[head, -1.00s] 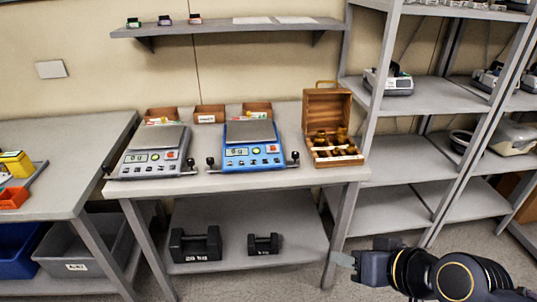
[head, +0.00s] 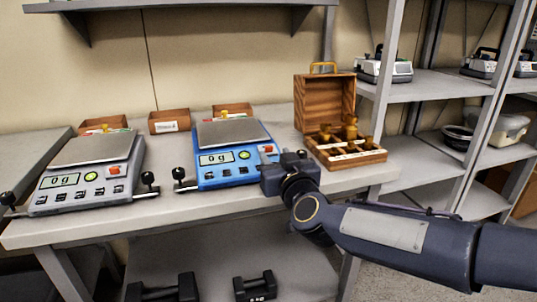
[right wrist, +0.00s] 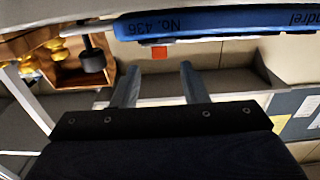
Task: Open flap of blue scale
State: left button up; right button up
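The blue scale (head: 232,160) stands on the table between a grey scale and a wooden box, its display reading 0 g. A black-knobbed lever (head: 180,175) sticks out at its left. My right gripper (head: 267,160) is at the scale's front right corner, hiding part of that corner. In the right wrist view the gripper's two fingers (right wrist: 158,85) are apart with nothing between them. The blue scale's lettered side (right wrist: 215,24) appears upside down above them, and a black knob (right wrist: 92,55) shows to their left. I cannot make out the flap. My left gripper is not in view.
The grey scale (head: 88,175) stands at the left. The open wooden box (head: 325,100) with brass weights is close behind my right gripper. Small bins (head: 169,121) line the table's back. Shelving (head: 425,80) is at the right. Black weights (head: 255,288) sit on the lower shelf.

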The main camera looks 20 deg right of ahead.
aim_at(270, 147)
jog(key=shift+w, duration=2.2)
